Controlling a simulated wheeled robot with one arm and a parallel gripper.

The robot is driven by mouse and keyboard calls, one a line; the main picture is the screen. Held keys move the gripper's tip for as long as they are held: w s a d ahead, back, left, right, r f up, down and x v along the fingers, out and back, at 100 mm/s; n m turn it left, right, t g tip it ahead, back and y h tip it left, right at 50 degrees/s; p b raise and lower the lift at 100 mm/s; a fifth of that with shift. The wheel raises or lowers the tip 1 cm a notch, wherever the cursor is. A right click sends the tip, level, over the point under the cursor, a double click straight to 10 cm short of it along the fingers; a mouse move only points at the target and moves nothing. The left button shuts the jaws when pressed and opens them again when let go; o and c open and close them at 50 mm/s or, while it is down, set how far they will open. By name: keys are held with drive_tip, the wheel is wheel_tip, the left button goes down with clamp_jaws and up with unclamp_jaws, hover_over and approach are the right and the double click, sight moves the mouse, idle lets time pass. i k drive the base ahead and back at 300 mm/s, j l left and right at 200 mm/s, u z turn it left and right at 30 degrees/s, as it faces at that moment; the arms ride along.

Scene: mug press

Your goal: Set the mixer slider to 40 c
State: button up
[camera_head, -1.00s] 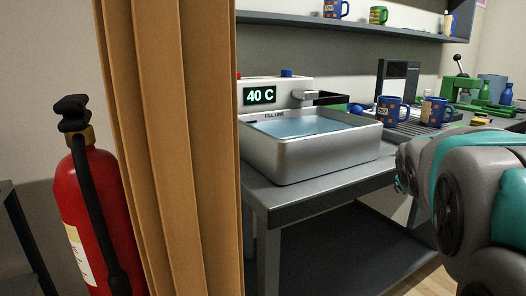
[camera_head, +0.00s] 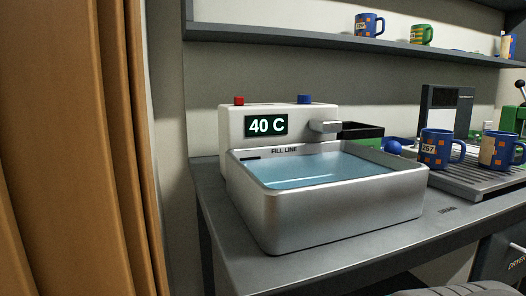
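The mixer unit (camera_head: 228,128) is a pale box at the back of the sink, with a green display (camera_head: 266,125) that reads 40 C. A red knob (camera_head: 239,100) and a blue knob (camera_head: 304,99) stand on its top. A spout (camera_head: 325,127) sticks out at its right. The silver basin (camera_head: 345,214) in front holds blue water (camera_head: 320,170) near the words FILL LINE. I cannot make out a separate slider. My gripper is not in view; only a grey part of my body shows at the bottom right edge.
A brown curtain (camera_head: 80,150) hangs at the left. Blue mugs (camera_head: 434,148) stand on a ribbed rack (camera_head: 470,183) right of the basin. A dark open box (camera_head: 361,133) sits behind the basin. A shelf (camera_head: 300,36) with mugs runs above. The counter strip (camera_head: 235,262) before the basin is bare.

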sight(238, 100)
drive_tip(key=k+l, duration=0.25)
drive_tip(key=k, duration=0.25)
drive_tip(key=k+l, duration=0.2)
drive_tip(key=k, duration=0.25)
